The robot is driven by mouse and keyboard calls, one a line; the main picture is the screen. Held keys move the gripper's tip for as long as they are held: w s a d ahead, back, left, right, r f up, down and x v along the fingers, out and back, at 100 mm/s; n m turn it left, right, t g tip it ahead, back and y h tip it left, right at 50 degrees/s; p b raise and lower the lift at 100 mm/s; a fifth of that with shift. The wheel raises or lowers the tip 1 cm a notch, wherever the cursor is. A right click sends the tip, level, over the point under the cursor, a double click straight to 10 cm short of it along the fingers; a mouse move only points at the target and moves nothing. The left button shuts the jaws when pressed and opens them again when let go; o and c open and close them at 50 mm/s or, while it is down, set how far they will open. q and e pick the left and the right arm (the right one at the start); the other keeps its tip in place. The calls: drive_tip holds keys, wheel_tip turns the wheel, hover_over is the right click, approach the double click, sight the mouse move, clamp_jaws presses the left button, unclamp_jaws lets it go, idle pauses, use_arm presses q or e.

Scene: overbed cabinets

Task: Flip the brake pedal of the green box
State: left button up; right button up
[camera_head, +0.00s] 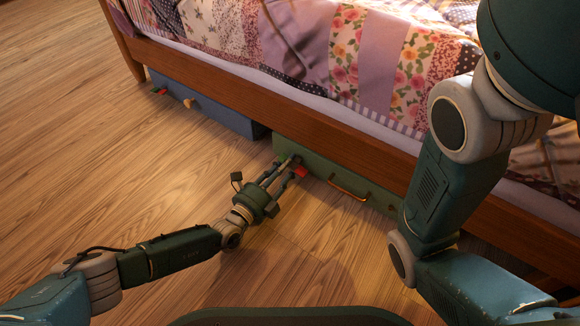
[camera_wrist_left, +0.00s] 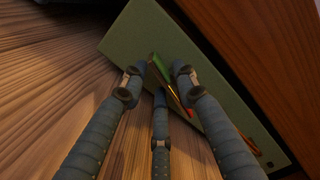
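The green box (camera_head: 322,168) stands under the bed frame, and its front also shows in the left wrist view (camera_wrist_left: 228,82). Its brake pedal (camera_head: 301,172) is at the left end of the front, with a red end and a green end. In the left wrist view the pedal (camera_wrist_left: 172,92) is a thin bar, with its green end between the fingers. My left gripper (camera_head: 292,164) has its fingers spread at the pedal, close to the box front. I cannot tell whether a finger touches it. My right arm is on the right, with its gripper out of view.
A blue box (camera_head: 215,110) with its own red and green pedal and a knob is under the bed at left. The green box has a bar handle (camera_head: 348,188). The bed's wooden rail (camera_head: 335,133) runs above both. The wooden floor (camera_head: 150,180) at left is clear.

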use_arm(q)
drive_tip(key=shift+s+d, duration=0.15)
drive_tip(key=shift+d, duration=0.05)
drive_tip(key=shift+s, duration=0.15)
drive_tip(key=v, duration=1.1)
drive_tip(key=shift+s+a, duration=0.2)
drive_tip(key=shift+a, duration=0.15)
drive_tip(key=shift+r, duration=0.1)
